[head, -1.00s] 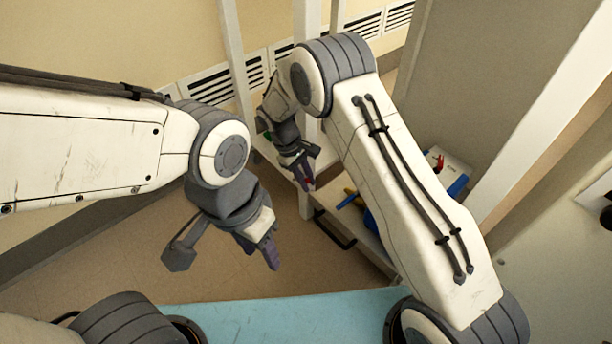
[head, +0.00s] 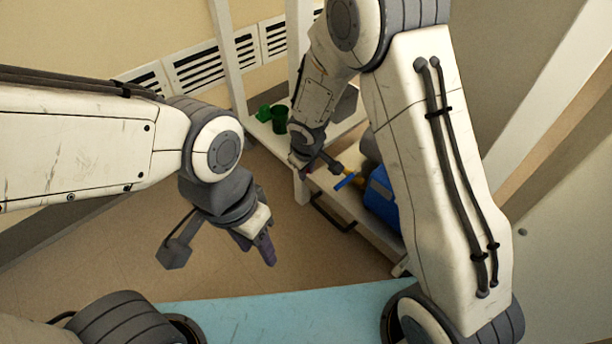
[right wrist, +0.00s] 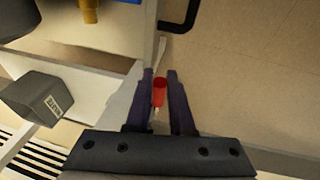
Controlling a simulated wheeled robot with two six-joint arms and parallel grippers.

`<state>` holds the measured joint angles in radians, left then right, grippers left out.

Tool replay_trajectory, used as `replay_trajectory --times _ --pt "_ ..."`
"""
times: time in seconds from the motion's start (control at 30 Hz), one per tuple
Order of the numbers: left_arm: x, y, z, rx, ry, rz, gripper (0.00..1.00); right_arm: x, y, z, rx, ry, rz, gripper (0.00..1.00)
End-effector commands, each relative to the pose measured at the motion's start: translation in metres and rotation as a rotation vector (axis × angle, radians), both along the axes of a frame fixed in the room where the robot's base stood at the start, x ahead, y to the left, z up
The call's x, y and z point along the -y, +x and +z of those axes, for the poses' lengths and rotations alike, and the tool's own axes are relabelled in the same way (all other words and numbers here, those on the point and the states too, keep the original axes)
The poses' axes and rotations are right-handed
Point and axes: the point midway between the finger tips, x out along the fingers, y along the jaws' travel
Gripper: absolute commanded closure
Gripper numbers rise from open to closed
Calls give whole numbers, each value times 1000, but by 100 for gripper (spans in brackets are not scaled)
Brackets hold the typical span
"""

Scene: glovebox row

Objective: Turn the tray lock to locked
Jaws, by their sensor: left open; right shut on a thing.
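A small red piece (right wrist: 160,92) stands between the fingers of my right gripper (right wrist: 162,76) in the right wrist view. It is at the corner of a white cart or bench and looks like the tray lock's handle; its markings and turn position do not show. My right gripper is shut on it. In the head view my right gripper (head: 301,167) is at the front corner of the white bench, and the red piece is hidden there. My left gripper (head: 267,250) is open and empty, hanging above the floor, away from the bench.
The white bench has a black bar handle (head: 333,215) on its front. A blue object (head: 380,192) and a yellow-and-blue tool (head: 347,178) lie on it. Green cups (head: 277,117) stand on a surface behind. White posts rise nearby. The floor at the left is clear.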

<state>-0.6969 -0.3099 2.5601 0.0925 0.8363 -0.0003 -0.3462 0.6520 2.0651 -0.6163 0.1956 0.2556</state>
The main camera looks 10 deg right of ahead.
Motion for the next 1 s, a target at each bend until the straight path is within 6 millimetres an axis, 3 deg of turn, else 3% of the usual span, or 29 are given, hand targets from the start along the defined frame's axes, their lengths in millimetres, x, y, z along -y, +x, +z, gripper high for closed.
replay_trajectory --times 0.1,0.57,0.6,0.63,0.67,1.0 --pt "0 0 -8 0 0 0 53 -1 0 -3 12 10 2 100" --pt "0 0 -9 0 0 0 53 -1 0 -2 17 14 3 100" --pt "0 0 -9 0 0 0 53 -1 0 -2 17 14 3 64" --pt "0 0 -9 0 0 0 53 -1 0 -2 17 14 2 52" --pt "0 0 -9 0 0 0 53 -1 0 -2 17 12 2 49" --pt "0 0 -6 0 0 0 53 0 -1 2 17 13 1 49"
